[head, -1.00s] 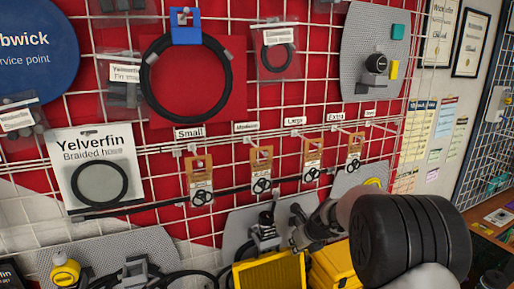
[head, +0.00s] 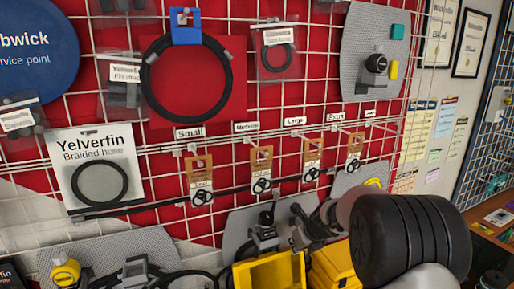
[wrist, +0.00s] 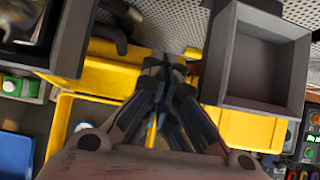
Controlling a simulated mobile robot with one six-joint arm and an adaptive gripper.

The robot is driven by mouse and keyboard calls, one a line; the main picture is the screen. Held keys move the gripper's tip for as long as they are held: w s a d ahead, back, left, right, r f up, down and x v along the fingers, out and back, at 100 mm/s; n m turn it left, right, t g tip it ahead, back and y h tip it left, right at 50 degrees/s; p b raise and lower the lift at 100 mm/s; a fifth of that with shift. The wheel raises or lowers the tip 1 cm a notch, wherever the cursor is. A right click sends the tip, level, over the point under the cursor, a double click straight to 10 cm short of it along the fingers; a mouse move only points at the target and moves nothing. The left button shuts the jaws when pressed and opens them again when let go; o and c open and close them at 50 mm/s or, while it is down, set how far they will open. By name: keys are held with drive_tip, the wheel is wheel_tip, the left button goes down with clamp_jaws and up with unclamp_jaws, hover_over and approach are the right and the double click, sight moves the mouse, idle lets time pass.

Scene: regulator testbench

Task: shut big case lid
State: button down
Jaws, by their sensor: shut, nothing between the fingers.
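In the head view a yellow case part (head: 268,272), which looks like a raised lid with a recessed face, stands at the bottom edge. A second yellow case part (head: 338,265) is just right of it. I cannot tell surely which belongs to the big case. My gripper (head: 298,238) is above and between them, with its fingers partly hidden. In the wrist view the gripper (wrist: 165,75) is shut and empty, pointing between a yellow panel (wrist: 95,78) at left and yellow walls (wrist: 245,130) at right. Contact cannot be told.
In the wrist view an open grey bin (wrist: 262,65) is close on the right, and a blue item (wrist: 15,155) lies at lower left. In the head view a wire grid wall with hanging packets (head: 200,180) stands behind, and a grey board (head: 240,225) is behind the gripper.

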drive_tip(key=shift+f, duration=0.3)
idle(0.4)
drive_tip(key=shift+s, duration=0.1)
drive_tip(key=s+d+b, duration=0.3)
drive_tip(key=s+b, duration=0.1)
drive_tip(key=s, duration=0.4)
drive_tip(key=s+d+f+b, duration=0.1)
drive_tip(key=s+d+b, duration=0.3)
drive_tip(key=s, duration=0.5)
drive_tip(key=shift+s, duration=0.15)
idle(1.7)
drive_tip(key=shift+d, duration=0.1)
wheel_tip(320, 180, up, 6)
drive_tip(key=p, duration=0.6)
